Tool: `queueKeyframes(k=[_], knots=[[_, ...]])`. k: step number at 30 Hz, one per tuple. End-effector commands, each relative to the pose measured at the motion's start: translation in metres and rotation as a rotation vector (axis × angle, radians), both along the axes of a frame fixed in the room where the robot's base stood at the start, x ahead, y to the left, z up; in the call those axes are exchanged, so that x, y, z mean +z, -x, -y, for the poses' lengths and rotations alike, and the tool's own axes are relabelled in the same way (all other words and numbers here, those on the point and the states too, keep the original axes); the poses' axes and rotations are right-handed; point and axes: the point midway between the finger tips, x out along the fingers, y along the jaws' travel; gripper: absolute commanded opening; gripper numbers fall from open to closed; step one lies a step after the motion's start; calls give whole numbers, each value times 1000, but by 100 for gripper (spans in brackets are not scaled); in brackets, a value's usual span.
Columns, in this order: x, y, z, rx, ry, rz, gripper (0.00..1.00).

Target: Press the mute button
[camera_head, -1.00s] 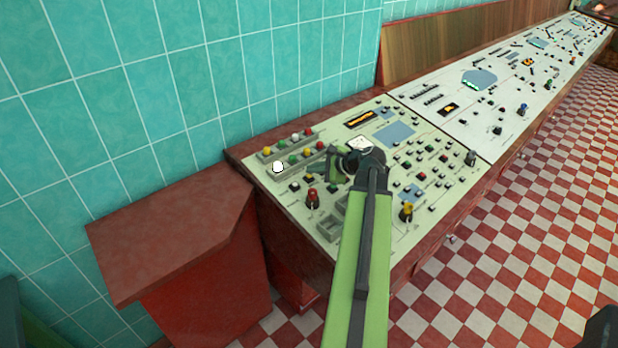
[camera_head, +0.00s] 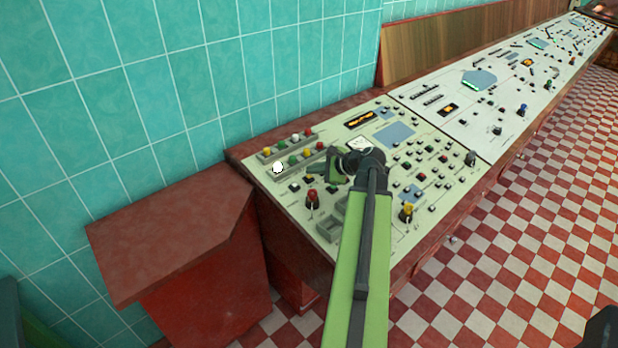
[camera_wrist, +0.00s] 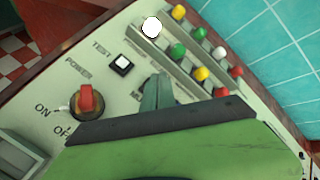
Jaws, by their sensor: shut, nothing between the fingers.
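The cream control panel (camera_head: 283,195) carries buttons, knobs and lamps. My gripper (camera_head: 333,176) is low over its near left part, with its fingers together and empty. In the wrist view my gripper (camera_wrist: 158,92) points at the panel, right of the TEST button (camera_wrist: 123,64). Part of a label starting "MU" (camera_wrist: 137,97) shows beside the fingers. The mute button itself is not clearly visible; my gripper seems to cover that spot. I cannot tell whether the fingertips touch the panel.
A red power knob (camera_wrist: 86,104) sits left of the fingers, in the head view too (camera_head: 312,198). Rows of coloured lamps with a white one (camera_wrist: 151,27) lie beyond. A yellow knob (camera_head: 406,212) stands to the right. A tiled wall (camera_head: 130,80) is behind.

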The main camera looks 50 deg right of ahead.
Motion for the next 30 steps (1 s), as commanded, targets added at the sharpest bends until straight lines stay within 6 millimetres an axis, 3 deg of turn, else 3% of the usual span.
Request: queueKeyframes(k=[30], knots=[[-8,-2,0,0,0,0,0]])
